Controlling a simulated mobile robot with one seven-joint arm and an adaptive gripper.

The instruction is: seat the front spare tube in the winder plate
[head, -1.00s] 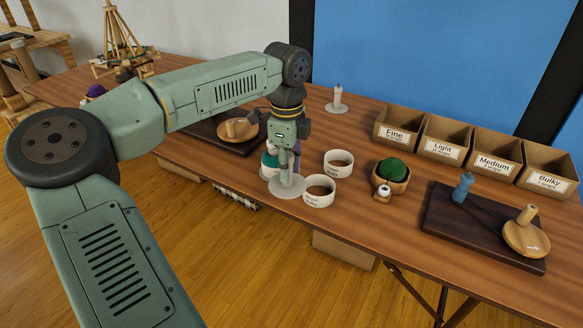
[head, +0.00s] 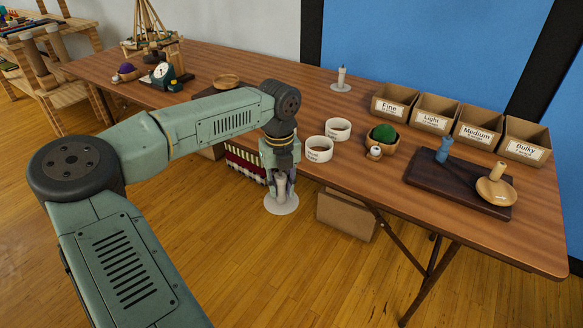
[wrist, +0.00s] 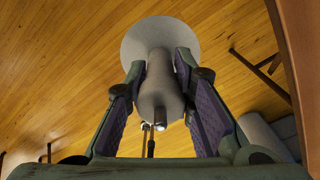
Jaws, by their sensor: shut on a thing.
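My gripper (head: 280,185) is shut on a pale grey spare tube (head: 281,190) with a wide round base disc (head: 282,205). The tube hangs upright, disc down, in front of the table's front edge, with floor behind it in the picture. In the wrist view, both finger pads flank the tube (wrist: 160,85), its disc (wrist: 160,35) beyond them. A second pale tube (head: 341,77) stands at the table's back. A dark board (head: 460,186) at right carries a blue post (head: 444,150) and a round wooden plate (head: 496,192) with a peg. Another round wooden piece (head: 227,81) lies at left, partly behind my arm.
Two white labelled bowls (head: 319,149) and a wooden bowl with green yarn (head: 383,134) stand near the front edge. Labelled bins (head: 436,112) line the back right. A wooden frame (head: 150,35) stands at far left. A cardboard box (head: 346,213) sits below the table.

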